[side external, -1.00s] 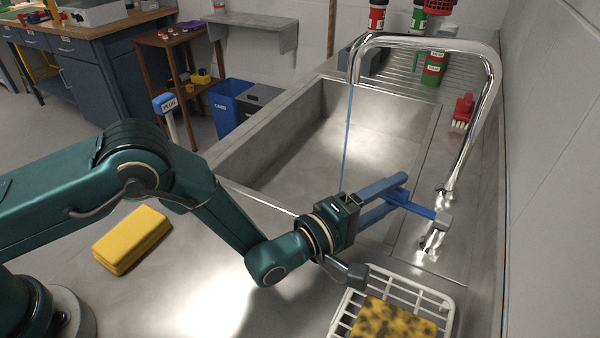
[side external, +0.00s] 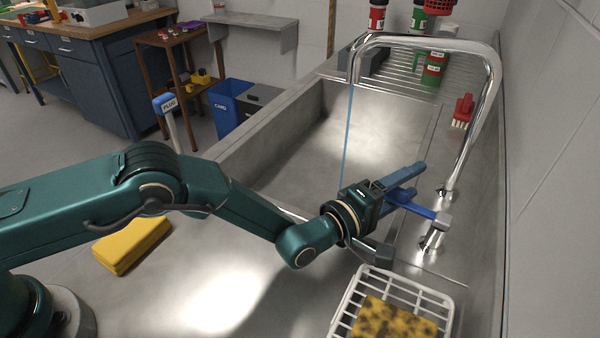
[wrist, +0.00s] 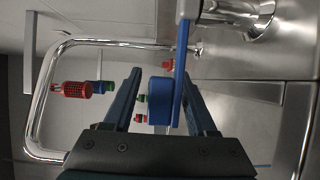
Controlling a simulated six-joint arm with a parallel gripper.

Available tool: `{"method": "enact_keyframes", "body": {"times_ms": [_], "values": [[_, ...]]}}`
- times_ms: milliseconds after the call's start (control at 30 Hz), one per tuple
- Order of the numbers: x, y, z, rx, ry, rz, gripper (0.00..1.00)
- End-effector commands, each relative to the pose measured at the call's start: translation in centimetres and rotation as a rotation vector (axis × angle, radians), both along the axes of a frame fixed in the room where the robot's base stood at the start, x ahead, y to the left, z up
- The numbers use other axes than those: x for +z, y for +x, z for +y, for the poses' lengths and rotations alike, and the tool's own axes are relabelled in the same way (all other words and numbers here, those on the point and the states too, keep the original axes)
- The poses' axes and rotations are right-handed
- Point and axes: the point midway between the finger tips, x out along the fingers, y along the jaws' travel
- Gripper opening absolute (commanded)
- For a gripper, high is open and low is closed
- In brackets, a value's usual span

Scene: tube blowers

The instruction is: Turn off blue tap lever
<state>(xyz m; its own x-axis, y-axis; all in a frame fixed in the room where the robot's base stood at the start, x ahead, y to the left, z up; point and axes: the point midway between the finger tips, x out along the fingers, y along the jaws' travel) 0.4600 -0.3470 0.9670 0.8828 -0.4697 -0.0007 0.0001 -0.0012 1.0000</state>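The blue tap lever (side external: 416,209) sticks out to the left from the grey knob of the chrome tap (side external: 490,90) on the sink's right side. In the wrist view, the lever (wrist: 181,65) reaches down between my two fingers, much nearer the right finger. I cannot tell whether it touches that finger. My gripper (side external: 414,181) is open, its fingers around the lever's outer part. A thin blue water stream (side external: 347,135) falls from the spout into the sink basin (side external: 385,120). The far finger and part of the lever overlap in the side view.
A white wire rack (side external: 446,300) with a mottled yellow sponge (side external: 395,318) stands in front of the tap. A red brush (side external: 463,108) lies behind it. A yellow sponge block (side external: 130,246) sits on the steel counter at left. The wall is close on the right.

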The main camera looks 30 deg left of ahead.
Motion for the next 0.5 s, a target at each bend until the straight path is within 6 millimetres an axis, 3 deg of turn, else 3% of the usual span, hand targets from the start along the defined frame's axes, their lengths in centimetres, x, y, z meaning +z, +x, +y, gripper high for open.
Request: {"method": "enact_keyframes", "body": {"times_ms": [33,133,167,500], "values": [[0.0,-0.01,0.0,0.0,0.0,0.0,0.42],[0.04,0.0,0.0,0.0,-0.001,-0.002,0.04],[0.08,0.01,0.0,0.0,-0.001,-0.002,0.0],[0.46,0.08,-0.02,0.001,-0.007,-0.01,0.0]]}}
